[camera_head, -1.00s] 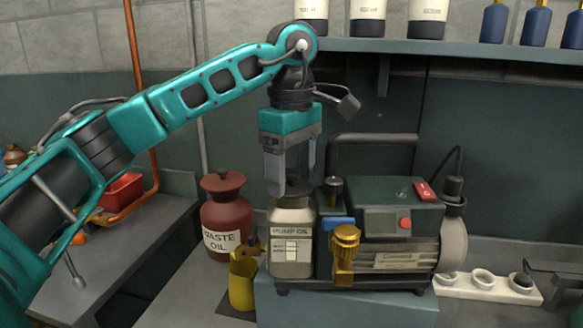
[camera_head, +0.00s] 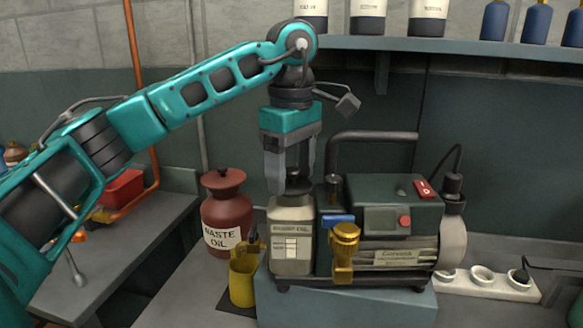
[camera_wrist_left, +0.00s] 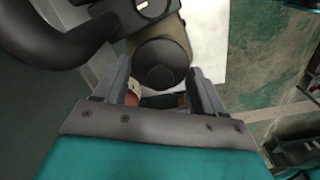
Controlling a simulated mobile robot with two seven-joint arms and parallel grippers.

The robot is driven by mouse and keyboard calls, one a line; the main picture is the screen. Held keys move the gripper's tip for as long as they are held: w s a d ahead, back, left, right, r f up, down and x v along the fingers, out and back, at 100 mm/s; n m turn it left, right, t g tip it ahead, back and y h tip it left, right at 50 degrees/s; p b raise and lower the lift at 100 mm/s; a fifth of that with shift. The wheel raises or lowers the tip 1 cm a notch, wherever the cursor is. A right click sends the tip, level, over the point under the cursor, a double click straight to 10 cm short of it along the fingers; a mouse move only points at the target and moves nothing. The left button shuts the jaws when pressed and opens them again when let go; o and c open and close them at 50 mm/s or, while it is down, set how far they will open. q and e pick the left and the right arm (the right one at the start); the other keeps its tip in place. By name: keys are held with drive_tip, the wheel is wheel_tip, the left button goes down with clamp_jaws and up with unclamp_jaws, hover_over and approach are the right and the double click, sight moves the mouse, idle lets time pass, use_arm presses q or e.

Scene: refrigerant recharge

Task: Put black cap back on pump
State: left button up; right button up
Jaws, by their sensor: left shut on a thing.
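The pump (camera_head: 390,225) is a dark green machine on a low block on the bench. The pump oil container (camera_head: 291,240), cream with a label, stands against its left end. My left gripper (camera_head: 290,183) points straight down over this container, its fingers on either side of a dark cap (camera_head: 298,184) at the container's top. In the left wrist view the round black cap (camera_wrist_left: 160,64) shows between the fingertips of the left gripper (camera_wrist_left: 162,80). The fingers partly hide the cap; I cannot tell whether it is seated. My right gripper is not in view.
A red waste oil jar (camera_head: 226,212) and a yellow cup (camera_head: 242,280) stand left of the container. The pump's black handle (camera_head: 372,136) rises behind it. A brass fitting (camera_head: 344,250) is at the front. A white power strip (camera_head: 490,284) lies to the right.

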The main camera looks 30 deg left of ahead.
use_arm(q)
drive_tip(key=o, duration=1.2)
drive_tip(key=shift+r, duration=0.15)
drive_tip(key=shift+r, duration=3.4)
clamp_jaws()
drive_tip(key=shift+f, duration=0.25)
